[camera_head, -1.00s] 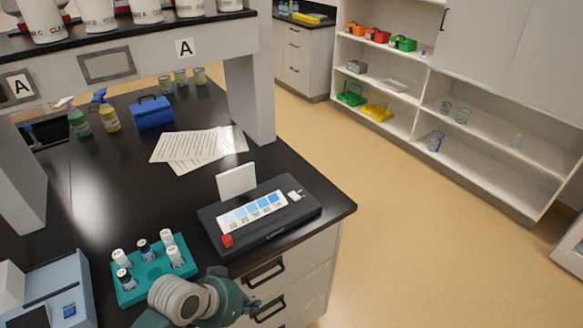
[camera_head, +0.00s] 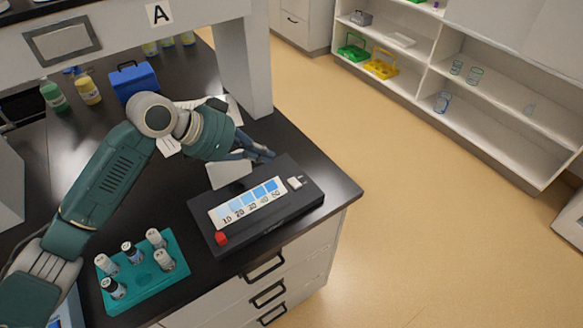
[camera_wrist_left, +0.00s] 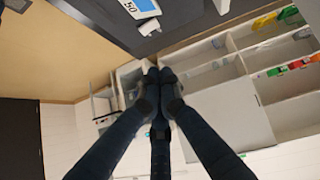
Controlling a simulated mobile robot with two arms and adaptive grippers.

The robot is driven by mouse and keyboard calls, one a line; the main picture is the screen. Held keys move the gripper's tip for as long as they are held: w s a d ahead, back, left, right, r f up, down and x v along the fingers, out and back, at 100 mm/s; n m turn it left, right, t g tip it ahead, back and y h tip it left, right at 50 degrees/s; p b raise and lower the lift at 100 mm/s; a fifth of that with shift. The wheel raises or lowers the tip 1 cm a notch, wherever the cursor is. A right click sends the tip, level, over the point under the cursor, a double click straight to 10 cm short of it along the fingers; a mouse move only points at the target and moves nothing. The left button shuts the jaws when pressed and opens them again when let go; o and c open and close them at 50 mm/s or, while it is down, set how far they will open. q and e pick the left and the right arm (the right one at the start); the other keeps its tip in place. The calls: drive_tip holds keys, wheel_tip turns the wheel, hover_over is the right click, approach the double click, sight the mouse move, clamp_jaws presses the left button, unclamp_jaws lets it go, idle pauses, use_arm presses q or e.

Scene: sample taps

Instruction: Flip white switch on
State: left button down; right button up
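The white switch (camera_head: 295,182) is a small white block at the right end of a black device (camera_head: 232,245). The device has a blue-shaded number strip (camera_head: 247,200) and a red button (camera_head: 221,238). In the left wrist view the white switch (camera_wrist_left: 148,27) shows near the top, beside the strip's "50" end. My left gripper (camera_head: 264,155) is above the rear of the device, behind and left of the switch, apart from it. Its fingertips (camera_wrist_left: 160,76) meet with nothing between them. My right gripper is out of view.
A white upright panel (camera_head: 229,174) stands at the device's rear, partly behind my left gripper. A teal rack (camera_head: 150,281) with several vials is at the front left. A blue box (camera_head: 137,82) and spray bottles (camera_head: 88,92) stand farther back. A bench post (camera_head: 245,70) rises behind.

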use_arm(q)
drive_tip(key=p, duration=0.4)
hover_over(292, 185)
drive_tip(key=f, duration=0.6)
drive_tip(key=shift+w+a+f, duration=0.1)
drive_tip(key=shift+w+f, duration=0.15)
wheel_tip(292, 185, down, 3)
drive_tip(key=shift+s+r+p, duration=0.1)
drive_tip(key=shift+r+p, duration=0.05)
drive_tip(key=shift+p, duration=0.2)
drive_tip(key=shift+s+f, duration=0.15)
drive_tip(key=shift+f, duration=0.55)
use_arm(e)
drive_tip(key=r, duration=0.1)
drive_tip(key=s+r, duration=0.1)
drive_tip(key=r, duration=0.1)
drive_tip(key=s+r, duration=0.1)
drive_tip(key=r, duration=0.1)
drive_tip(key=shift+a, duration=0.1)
